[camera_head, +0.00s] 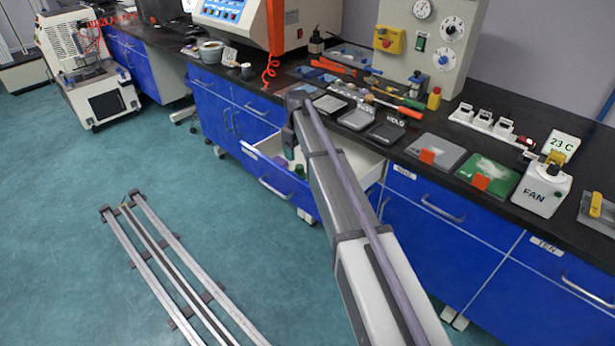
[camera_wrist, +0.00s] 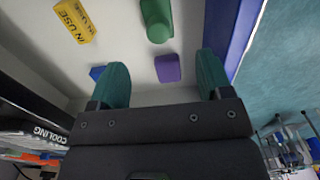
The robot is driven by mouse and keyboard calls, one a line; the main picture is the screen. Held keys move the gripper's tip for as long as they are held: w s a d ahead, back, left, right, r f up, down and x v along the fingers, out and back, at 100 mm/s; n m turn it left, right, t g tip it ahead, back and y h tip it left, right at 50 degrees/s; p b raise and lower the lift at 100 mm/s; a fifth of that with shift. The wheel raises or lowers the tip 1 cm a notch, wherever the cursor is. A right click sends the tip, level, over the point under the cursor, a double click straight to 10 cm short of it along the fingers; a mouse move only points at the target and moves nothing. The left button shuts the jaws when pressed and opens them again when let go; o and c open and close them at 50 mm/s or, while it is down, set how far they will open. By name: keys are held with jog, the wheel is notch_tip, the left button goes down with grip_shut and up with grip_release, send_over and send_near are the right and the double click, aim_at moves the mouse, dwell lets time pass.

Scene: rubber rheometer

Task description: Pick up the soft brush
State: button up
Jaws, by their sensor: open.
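My gripper (camera_wrist: 162,78) is open, with two teal fingers apart and nothing held between them. It points into an open white drawer (camera_head: 358,163). In the wrist view the drawer holds a green rounded piece (camera_wrist: 157,20), a purple block (camera_wrist: 167,68), a yellow block marked IN USE (camera_wrist: 75,20) and a small blue piece (camera_wrist: 97,72). The purple block shows between the fingers, beyond the tips. I cannot clearly make out a soft brush. Several long-handled tools lie on the black bench, including one with a red-orange handle (camera_head: 388,103); they are too small to identify.
The drawer's blue front (camera_head: 275,177) stands out from the cabinets. Above it the bench carries small dark devices (camera_head: 386,133), a green plate (camera_head: 488,175) and a white FAN box (camera_head: 540,190). A grey machine (camera_head: 430,40) stands behind. Metal rails (camera_head: 165,260) lie on open floor.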

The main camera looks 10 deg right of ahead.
aim_at(299, 166)
notch_tip(299, 166, down, 10)
jog(key=b, duration=0.9)
jog(key=shift+d+f, duration=0.1)
jog(key=shift+d, duration=0.05)
jog(key=shift+r, duration=0.2)
jog(key=c, duration=1.1)
notch_tip(299, 166, up, 10)
jog(key=p, duration=1.1)
jog(key=shift+r, duration=0.2)
jog(key=shift+f, duration=0.15)
